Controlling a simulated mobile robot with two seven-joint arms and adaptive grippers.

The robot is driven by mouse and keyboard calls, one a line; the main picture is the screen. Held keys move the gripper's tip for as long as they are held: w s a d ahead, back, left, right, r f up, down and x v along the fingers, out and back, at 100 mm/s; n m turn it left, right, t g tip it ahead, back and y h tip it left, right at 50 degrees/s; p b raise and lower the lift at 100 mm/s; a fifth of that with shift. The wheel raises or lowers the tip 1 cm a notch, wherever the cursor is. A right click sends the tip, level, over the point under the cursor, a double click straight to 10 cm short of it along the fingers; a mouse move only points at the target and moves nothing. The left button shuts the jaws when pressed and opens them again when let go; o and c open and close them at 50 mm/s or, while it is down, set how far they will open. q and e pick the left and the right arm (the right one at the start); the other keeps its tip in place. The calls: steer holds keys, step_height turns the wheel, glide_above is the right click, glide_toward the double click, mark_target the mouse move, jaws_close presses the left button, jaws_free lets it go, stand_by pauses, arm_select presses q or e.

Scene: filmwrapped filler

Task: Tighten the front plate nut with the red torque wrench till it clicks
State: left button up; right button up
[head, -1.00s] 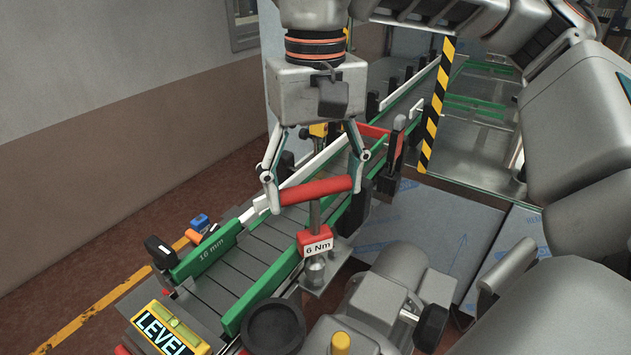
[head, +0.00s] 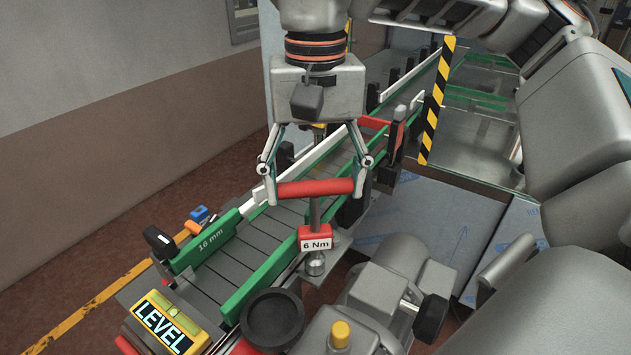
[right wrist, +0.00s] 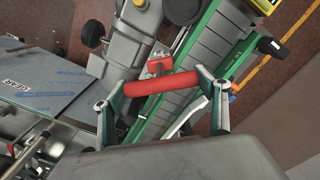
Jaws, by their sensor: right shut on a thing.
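The red torque wrench is a T-shape with a red cross handle (head: 314,188), a grey shaft and a red block marked "6 Nm" (head: 314,243). It stands upright. My right gripper (head: 315,192) comes down from above and is shut on the two ends of the red handle. In the right wrist view the handle (right wrist: 162,96) lies between the fingertips. The wrench's socket end (head: 315,264) sits low over a grey plate (head: 340,250) beside the conveyor. The nut is hidden under the socket. My left gripper is not in view.
A conveyor with green side rails (head: 262,283) runs beside the wrench. A yellow "LEVEL" block (head: 165,322) is at the lower left. A black round cup (head: 272,318) and a grey motor (head: 400,280) stand close by. A striped post (head: 437,100) is behind.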

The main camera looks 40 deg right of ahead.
stand_by(0.3)
steer(key=shift+w+r+m, duration=0.1)
steer(key=shift+m, duration=1.7)
steer(key=m, duration=0.2)
steer(key=shift+w+m+b, duration=0.1)
steer(key=shift+m+b, duration=0.25)
steer(key=shift+m, duration=0.05)
steer(key=shift+a, duration=0.1)
steer(key=shift+m, duration=0.3)
steer(key=m, duration=0.3)
steer(key=shift+b, duration=0.3)
steer(key=shift+w, duration=0.1)
